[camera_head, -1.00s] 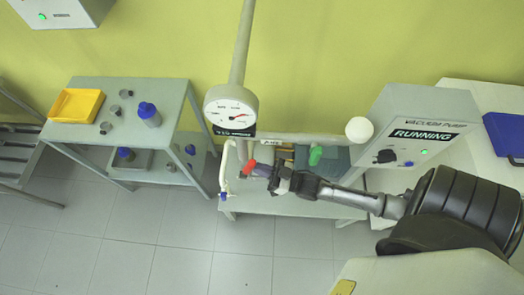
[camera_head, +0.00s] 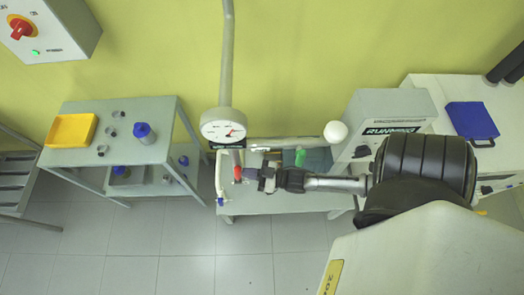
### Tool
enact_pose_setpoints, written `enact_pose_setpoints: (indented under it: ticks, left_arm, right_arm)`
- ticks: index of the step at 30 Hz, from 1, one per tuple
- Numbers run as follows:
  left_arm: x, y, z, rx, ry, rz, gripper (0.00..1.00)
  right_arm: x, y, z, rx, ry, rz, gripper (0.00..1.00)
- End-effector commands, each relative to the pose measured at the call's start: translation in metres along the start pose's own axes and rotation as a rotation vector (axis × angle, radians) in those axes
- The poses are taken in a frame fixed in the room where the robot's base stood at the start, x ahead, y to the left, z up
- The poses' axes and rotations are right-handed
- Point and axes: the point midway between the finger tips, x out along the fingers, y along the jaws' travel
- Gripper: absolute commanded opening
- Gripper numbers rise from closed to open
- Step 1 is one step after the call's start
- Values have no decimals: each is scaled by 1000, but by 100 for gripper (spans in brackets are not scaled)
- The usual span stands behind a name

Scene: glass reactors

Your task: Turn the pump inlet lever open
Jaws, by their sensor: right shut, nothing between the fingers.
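A small red lever (camera_head: 237,173) stands nearly upright on the pipework just below the round white gauge (camera_head: 223,126). My right gripper (camera_head: 254,174) is shut and empty, its tip close to the right of the red lever; I cannot tell if they touch. A green lever (camera_head: 300,157) stands upright further right, behind my gripper's arm. The vacuum pump box (camera_head: 390,113) carries a "RUNNING" sign, partly covered by my right arm. No label in view tells me which lever is the pump inlet. My left gripper is not in view.
A grey table (camera_head: 275,207) lies under the pipework. A white ball (camera_head: 336,133) stands right of the green lever. At left, a side table (camera_head: 75,156) holds a yellow tray (camera_head: 71,130) and a blue-capped bottle (camera_head: 144,133). A blue case (camera_head: 471,121) lies at right.

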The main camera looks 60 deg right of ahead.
Motion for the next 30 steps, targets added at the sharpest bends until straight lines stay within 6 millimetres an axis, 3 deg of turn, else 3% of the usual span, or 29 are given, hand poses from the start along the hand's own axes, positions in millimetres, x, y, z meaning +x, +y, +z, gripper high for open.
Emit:
enact_pose_setpoints:
  ticks: [11, 16, 24, 30]
  left_arm:
    - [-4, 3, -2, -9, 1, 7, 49]
    - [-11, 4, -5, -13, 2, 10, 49]
    - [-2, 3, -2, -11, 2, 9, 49]
    - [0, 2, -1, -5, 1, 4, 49]
  right_arm:
    - [-10, -1, 0, 1, -2, -5, 0]
    - [-35, -4, 0, 1, -4, -17, 0]
    - [-88, -3, 3, 2, -3, -17, 0]
    - [-117, -2, 3, 2, -2, -17, 0]
